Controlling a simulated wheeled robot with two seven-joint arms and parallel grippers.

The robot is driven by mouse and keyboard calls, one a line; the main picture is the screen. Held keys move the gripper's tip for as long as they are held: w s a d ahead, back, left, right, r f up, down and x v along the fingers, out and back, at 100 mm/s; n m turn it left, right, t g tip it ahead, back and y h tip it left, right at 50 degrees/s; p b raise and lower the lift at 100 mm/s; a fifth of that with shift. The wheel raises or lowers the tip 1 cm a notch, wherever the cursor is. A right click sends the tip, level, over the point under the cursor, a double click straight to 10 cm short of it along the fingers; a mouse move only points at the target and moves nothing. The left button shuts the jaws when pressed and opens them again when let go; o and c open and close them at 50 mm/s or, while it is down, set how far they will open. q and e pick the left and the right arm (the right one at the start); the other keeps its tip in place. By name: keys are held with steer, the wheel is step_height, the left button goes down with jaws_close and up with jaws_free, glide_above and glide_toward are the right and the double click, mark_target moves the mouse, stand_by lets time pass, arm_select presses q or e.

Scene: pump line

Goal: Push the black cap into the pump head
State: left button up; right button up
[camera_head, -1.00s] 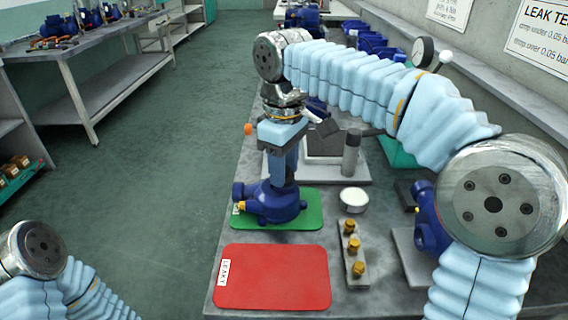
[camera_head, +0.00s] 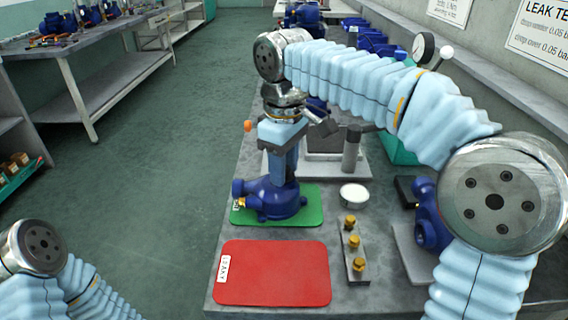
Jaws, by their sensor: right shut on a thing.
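A dark blue pump head (camera_head: 270,204) stands on the green mat, with a small brass fitting on its left side. My right gripper (camera_head: 285,180) points straight down on top of it. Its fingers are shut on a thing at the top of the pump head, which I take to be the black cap. The cap itself does not show; the fingers hide the contact, so I cannot tell how deep it sits. My left arm shows at the lower left, but its gripper is out of view.
The green mat (camera_head: 312,207) lies behind a bare red mat (camera_head: 275,275) labelled LEAKY. To the right are a white dish (camera_head: 354,195), a rack (camera_head: 347,262) with brass fittings and another blue pump (camera_head: 428,220). A gauge (camera_head: 423,48) stands behind my right arm.

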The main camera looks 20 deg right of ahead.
steer(key=shift+r+p, duration=0.1)
steer(key=shift+p, duration=0.35)
stand_by(1.1)
steer(key=o, duration=0.7)
steer(key=shift+o, duration=0.3)
steer(key=o, duration=0.5)
step_height(320, 180, up, 2)
steer(key=shift+r+p, duration=0.2)
steer(key=shift+p, duration=1)
steer(key=shift+r, duration=1.8)
step_height(320, 180, up, 8)
steer(key=shift+f, duration=0.2)
